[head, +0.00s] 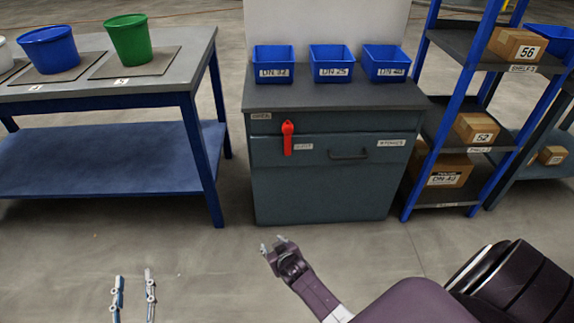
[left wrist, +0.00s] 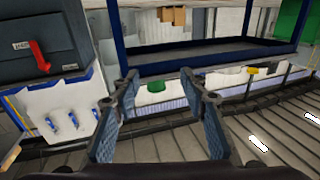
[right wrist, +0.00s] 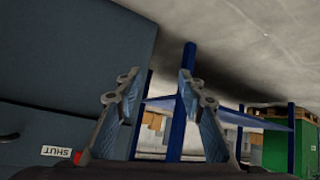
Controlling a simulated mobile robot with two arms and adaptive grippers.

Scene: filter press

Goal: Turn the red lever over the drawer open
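The red lever (head: 287,137) is on the upper left front of a grey-blue cabinet, over the drawer face (head: 340,150). It hangs downward, its lower end by a small white label that seems to read SHUT; another label is above it. In the left wrist view the lever (left wrist: 40,58) shows at the upper left. My left gripper (head: 133,285) is at the bottom left of the head view, open and empty, well away from the cabinet. My right gripper (head: 272,247) is in front of the cabinet's lower part, apart from the lever; its fingers stand open and empty in the right wrist view (right wrist: 160,92).
Three blue bins (head: 331,62) stand on the cabinet top. The drawer has a dark handle (head: 349,155). A table (head: 170,78) with buckets stands left, and a blue shelf rack (head: 456,95) with boxes stands close right. The floor in front of the cabinet is clear.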

